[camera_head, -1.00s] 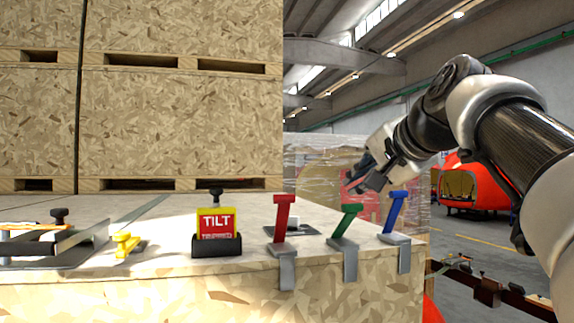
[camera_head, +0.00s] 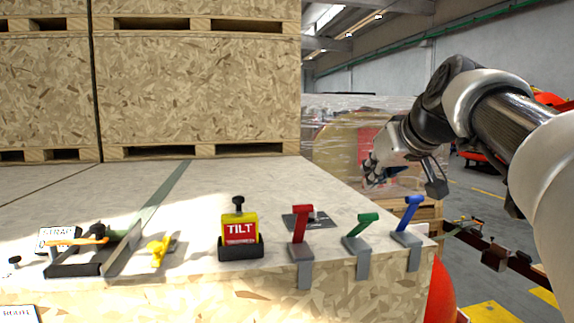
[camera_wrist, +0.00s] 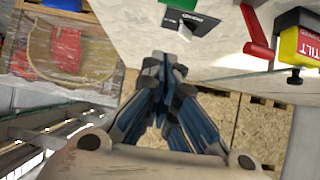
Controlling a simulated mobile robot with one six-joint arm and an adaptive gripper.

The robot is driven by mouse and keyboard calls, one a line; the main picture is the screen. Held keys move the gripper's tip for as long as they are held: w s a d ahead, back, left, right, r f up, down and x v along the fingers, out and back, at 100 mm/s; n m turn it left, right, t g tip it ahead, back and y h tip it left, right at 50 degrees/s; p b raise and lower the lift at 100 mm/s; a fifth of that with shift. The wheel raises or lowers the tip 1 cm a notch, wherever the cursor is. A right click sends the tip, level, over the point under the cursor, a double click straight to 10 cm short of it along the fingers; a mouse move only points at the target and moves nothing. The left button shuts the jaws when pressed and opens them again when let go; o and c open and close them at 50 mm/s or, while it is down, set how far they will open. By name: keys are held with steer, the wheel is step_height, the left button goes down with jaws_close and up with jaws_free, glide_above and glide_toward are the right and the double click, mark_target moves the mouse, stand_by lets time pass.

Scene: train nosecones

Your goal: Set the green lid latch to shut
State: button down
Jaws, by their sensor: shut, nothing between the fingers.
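The green lid latch (camera_head: 367,225) is a green lever on a grey bracket (camera_head: 357,256) over the crate's front edge. It sits between the red latch (camera_head: 302,222) and the blue latch (camera_head: 411,212). In the head view its lever slants up to the right. My gripper (camera_head: 373,176) is above and behind the latches, apart from them. In the wrist view my gripper (camera_wrist: 163,75) has its fingers together and empty. That view shows the red latch (camera_wrist: 257,32) and a sliver of green at the top edge, too cut off to be sure of.
A yellow and red TILT indicator (camera_head: 240,233) stands left of the latches. A labelled plate (camera_head: 315,220) lies behind the red latch. A yellow fitting (camera_head: 160,250) and a grey bracket (camera_head: 125,245) are further left. A tall wooden crate (camera_head: 195,75) stands behind. The top's middle is bare.

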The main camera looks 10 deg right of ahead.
glide_above(359, 225)
steer(key=w+d, duration=0.1)
steer(key=w, duration=0.2)
step_height(359, 225, down, 3)
steer(key=s, duration=0.1)
steer(key=s+f, duration=0.1)
steer(key=s+f+b, duration=0.1)
steer(key=s, duration=0.1)
steer(key=shift+d, duration=0.15)
steer(key=shift+w+f, duration=0.15)
steer(key=shift+w, duration=0.05)
steer(key=shift+s, duration=0.1)
steer(key=shift+f, duration=0.1)
